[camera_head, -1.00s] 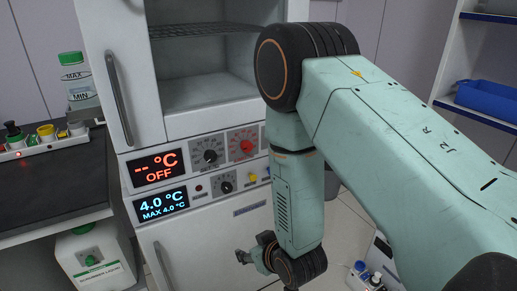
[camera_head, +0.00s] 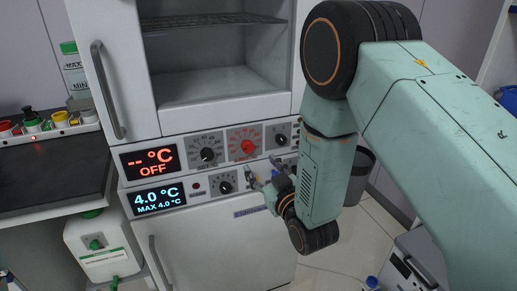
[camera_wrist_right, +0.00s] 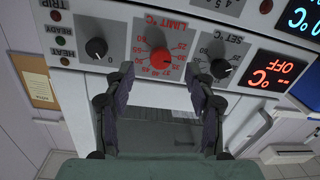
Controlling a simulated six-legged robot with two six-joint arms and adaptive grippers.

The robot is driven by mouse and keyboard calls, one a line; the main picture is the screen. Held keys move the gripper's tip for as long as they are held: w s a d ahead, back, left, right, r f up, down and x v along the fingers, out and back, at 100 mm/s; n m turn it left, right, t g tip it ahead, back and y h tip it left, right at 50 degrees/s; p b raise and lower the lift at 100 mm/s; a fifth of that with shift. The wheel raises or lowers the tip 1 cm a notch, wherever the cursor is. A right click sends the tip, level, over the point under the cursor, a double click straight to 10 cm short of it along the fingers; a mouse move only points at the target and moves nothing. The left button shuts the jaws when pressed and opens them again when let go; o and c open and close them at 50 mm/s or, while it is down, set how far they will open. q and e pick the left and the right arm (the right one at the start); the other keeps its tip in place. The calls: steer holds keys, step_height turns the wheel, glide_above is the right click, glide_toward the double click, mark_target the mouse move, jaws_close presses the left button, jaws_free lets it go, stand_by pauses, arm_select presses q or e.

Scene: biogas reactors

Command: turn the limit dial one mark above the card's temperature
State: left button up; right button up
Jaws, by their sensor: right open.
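The limit dial is a red knob (camera_head: 247,146) on a red scale in the upper control row. In the right wrist view, turned upside down, the red knob (camera_wrist_right: 160,60) lies ahead, between the fingertip lines. My right gripper (camera_head: 262,179) is below and right of it in the head view. In the wrist view the right gripper (camera_wrist_right: 158,80) is open, its dark fingers apart and nothing between them. The knob's exact pointer reading is too small to tell. A tan card (camera_wrist_right: 38,88) hangs at the left of the wrist view; its writing is unreadable.
Black set dial (camera_head: 207,154) and another black knob (camera_head: 281,140) flank the limit dial. A red display (camera_head: 150,160) reads "-- °C OFF"; a blue display (camera_head: 159,198) reads 4.0 °C, MAX 4.0 °C. The open chamber (camera_head: 215,85) is above. A dark bench (camera_head: 50,175) stands left.

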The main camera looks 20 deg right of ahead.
mark_target(249, 148)
steer(key=w, duration=0.4)
steer(key=w+a+b, duration=0.1)
steer(key=w, duration=0.1)
steer(key=shift+r, duration=0.4)
steer(key=shift+w+a, duration=0.15)
steer(key=shift+w, duration=0.25)
steer(key=shift+w+d, duration=0.2)
steer(key=shift+w, duration=0.2)
steer(key=shift+a+r, duration=0.1)
steer(key=c, duration=1.1)
steer(key=shift+c, duration=0.2)
